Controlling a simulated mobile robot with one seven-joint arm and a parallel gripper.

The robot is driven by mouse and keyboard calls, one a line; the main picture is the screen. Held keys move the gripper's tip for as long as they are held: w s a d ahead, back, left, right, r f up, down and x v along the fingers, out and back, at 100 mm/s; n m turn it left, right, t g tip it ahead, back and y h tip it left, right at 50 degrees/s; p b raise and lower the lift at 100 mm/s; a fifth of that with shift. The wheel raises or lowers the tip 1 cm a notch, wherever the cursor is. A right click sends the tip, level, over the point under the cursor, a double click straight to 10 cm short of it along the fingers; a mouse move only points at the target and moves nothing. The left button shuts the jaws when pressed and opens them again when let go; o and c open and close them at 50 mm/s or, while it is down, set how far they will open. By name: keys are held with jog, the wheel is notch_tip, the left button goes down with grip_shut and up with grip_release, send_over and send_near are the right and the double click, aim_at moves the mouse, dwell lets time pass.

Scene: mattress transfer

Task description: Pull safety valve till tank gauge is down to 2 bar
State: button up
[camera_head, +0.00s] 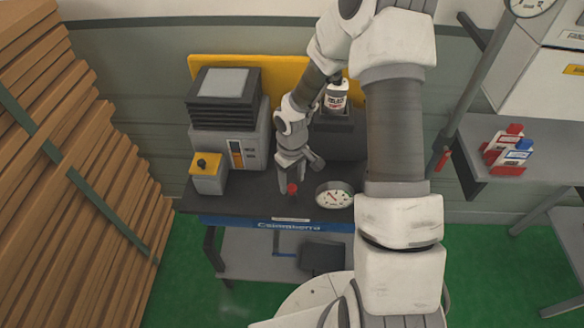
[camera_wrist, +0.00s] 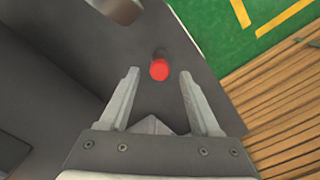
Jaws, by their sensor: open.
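The safety valve appears as a small red knob (camera_head: 292,188) on the dark bench top, left of the gauge. In the wrist view the red knob (camera_wrist: 159,70) lies between my fingertips, with clear space on both sides. My gripper (camera_head: 287,187) is open and points down at the knob. It also shows in the wrist view (camera_wrist: 158,76), with nothing held. The tank gauge (camera_head: 334,195) is a round white dial with a red needle. Its numbers are too small to read.
A grey machine (camera_head: 225,125) and a yellow-topped switch box (camera_head: 207,172) stand left of my gripper. Stacked wooden planks (camera_head: 75,170) fill the left side. Green floor (camera_head: 480,255) is clear at lower right.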

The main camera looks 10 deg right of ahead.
aim_at(293, 187)
notch_tip(293, 187, up, 17)
jog(key=shift+r, duration=0.15)
dwell(0.6)
jog(key=s+d+r+m+t+h, duration=0.1)
jog(key=s+d+r+m+t, duration=0.1)
jog(key=s+r, duration=0.35)
jog(key=s+d+r+m+t+h, duration=0.1)
jog(key=s+d+r+t, duration=0.15)
jog(key=r, duration=0.65)
jog(key=s+a+r+m+t+y, duration=0.1)
jog(key=s+a, duration=0.3)
jog(key=s, duration=0.7)
jog(key=shift+s+r+m+y+b, duration=0.25)
jog(key=shift+s+m+y+b, duration=0.2)
jog(key=shift+m, duration=0.25)
jog(key=shift+w, duration=0.1)
